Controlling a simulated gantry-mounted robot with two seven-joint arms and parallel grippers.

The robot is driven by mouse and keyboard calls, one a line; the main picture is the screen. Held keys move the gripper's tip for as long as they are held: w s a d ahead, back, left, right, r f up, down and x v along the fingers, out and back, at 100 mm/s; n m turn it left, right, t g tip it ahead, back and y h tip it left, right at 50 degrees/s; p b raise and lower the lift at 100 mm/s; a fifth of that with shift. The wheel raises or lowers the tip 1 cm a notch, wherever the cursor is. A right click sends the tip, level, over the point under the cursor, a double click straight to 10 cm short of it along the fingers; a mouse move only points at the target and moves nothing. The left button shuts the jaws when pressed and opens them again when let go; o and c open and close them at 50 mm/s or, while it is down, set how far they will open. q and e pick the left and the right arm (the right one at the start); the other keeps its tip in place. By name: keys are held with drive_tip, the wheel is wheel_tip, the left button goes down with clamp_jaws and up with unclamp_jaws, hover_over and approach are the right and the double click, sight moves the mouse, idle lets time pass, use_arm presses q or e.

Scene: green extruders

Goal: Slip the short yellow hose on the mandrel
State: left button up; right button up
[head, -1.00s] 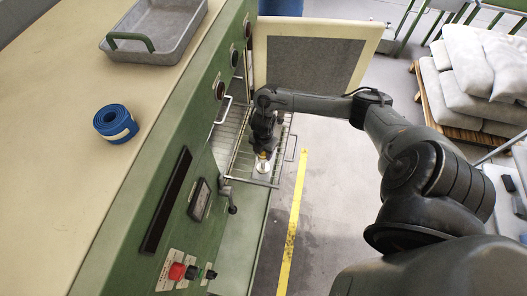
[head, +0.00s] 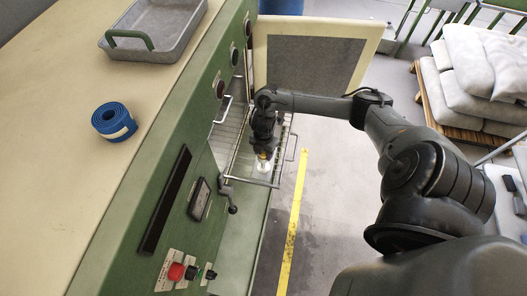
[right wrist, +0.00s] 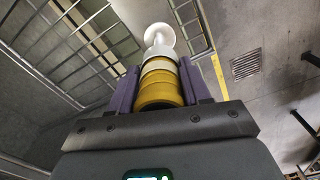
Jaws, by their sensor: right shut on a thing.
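My right gripper (right wrist: 160,88) is shut on the short yellow hose (right wrist: 161,84), which sits between its two purple fingers in the right wrist view. The mandrel (right wrist: 160,38), white with a round disc end, stands just beyond the hose, roughly in line with it. A paler ring lies where the two meet; I cannot tell whether the hose is around the mandrel or only against it. In the head view the right gripper (head: 263,148) is above the wire rack, with the hose (head: 263,156) small below it and the white mandrel (head: 262,168) underneath. My left gripper is not in view.
The wire rack (head: 235,140) projects from the green machine (head: 185,170), beside an open door (head: 315,60). A crank handle (head: 232,209) sticks out nearby. A blue hose roll (head: 114,121) and a grey tray (head: 165,50) are on the machine top.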

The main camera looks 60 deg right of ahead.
drive_tip(key=shift+f, duration=0.2)
idle(0.5)
drive_tip(key=shift+f+b, duration=0.45)
drive_tip(key=shift+f, duration=0.15)
drive_tip(key=shift+f+b, duration=0.4)
drive_tip(key=shift+f, duration=0.3)
drive_tip(key=shift+f, duration=0.2)
drive_tip(key=shift+f+b, duration=0.8)
drive_tip(key=shift+f, duration=0.25)
